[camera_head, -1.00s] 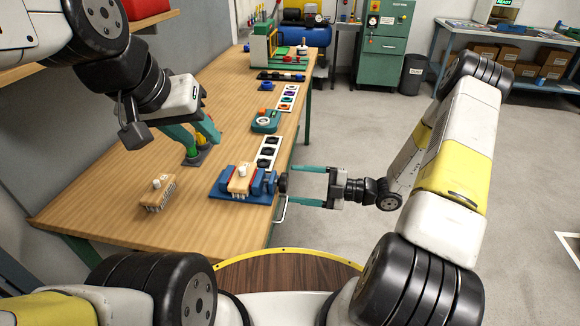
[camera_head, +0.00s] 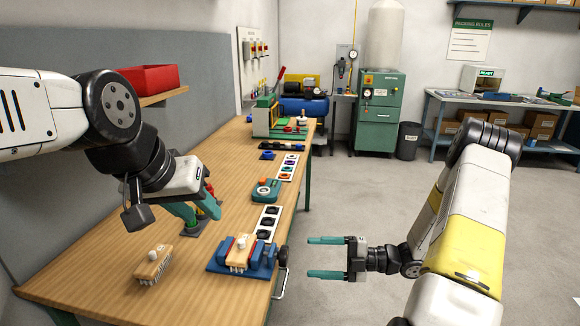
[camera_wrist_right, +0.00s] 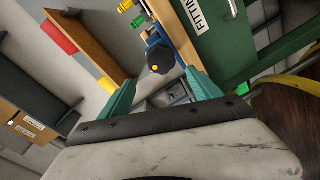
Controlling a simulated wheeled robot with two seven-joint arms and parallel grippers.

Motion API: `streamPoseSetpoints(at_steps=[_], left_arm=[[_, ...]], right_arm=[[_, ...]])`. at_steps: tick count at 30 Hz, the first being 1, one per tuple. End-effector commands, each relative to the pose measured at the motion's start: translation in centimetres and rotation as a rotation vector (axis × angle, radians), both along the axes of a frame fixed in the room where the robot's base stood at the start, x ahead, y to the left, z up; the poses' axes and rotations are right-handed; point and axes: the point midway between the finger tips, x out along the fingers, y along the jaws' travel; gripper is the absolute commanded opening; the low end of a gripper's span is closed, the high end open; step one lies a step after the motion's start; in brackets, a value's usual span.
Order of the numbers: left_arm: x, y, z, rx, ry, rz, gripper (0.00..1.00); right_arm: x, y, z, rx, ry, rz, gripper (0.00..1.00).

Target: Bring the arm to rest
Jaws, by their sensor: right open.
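My right gripper (camera_head: 325,258) is open and empty in the head view. Its two teal fingers point left, over the floor just off the bench's right edge. In the right wrist view its fingers (camera_wrist_right: 160,85) stand wide apart, with a dark round knob (camera_wrist_right: 160,58) showing beyond the gap. My left gripper (camera_head: 194,212) hangs over the bench with its teal fingers pointing down. Its fingertips look apart, with nothing seen held. It partly hides a small stand with red and green parts (camera_head: 210,187) behind it.
The wooden bench (camera_head: 110,262) bears a blue fixture (camera_head: 222,262) with a wooden brush-like block (camera_head: 240,250). Another such block (camera_head: 153,265) lies at left. A metal handle (camera_head: 282,282) sticks out at the bench's right edge. The floor (camera_head: 345,195) right of the bench is clear.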

Motion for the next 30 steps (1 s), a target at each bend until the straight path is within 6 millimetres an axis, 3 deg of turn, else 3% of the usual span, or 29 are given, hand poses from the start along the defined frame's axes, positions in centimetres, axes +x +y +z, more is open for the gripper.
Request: streamPoseSetpoints(at_steps=[6, 14, 30], left_arm=[[0.0, 0.0, 0.0, 0.000, 0.000, 0.000, 0.36], [0.0, 0.0, 0.0, 0.000, 0.000, 0.000, 0.36], [0.0, 0.0, 0.0, 0.000, 0.000, 0.000, 0.36]], right_arm=[[-2.4, 1.2, 5.2, -0.221, -0.464, 0.249, 0.73], [-6.2, 1.5, 10.2, -0.434, -1.083, 0.620, 0.73], [-12.1, -1.4, 19.2, -0.610, -2.302, 1.592, 0.73]])
